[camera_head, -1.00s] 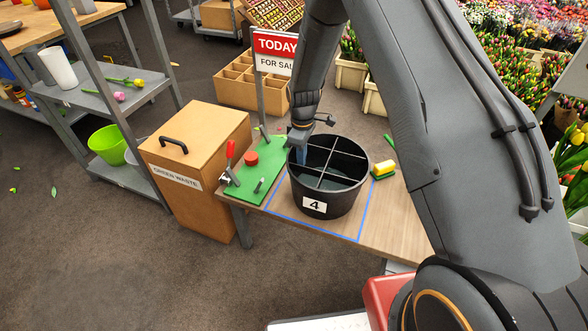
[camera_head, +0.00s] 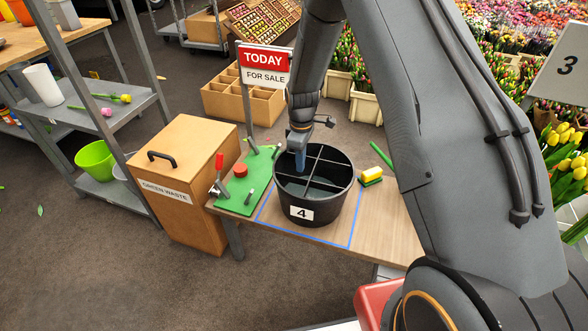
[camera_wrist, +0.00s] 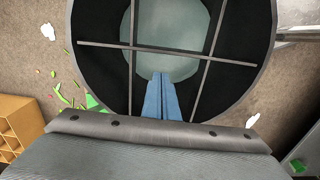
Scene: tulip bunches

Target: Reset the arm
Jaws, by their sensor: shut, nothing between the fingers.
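My gripper (camera_head: 300,160) points down over the left part of the black bucket (camera_head: 322,207) marked 4. In the wrist view its blue fingers (camera_wrist: 162,96) are together with nothing between them, over the bucket's divided opening. Metal dividers (camera_wrist: 205,75) cross the opening, and greyish water or the bucket floor (camera_wrist: 172,30) shows below. I see no stems in the bucket. Whether the fingertips are below the rim is hard to tell. My arm comes down from the top of the head view.
The bucket stands inside a blue outline on a wooden table (camera_head: 385,230). A green waste bin (camera_head: 185,170) stands left.

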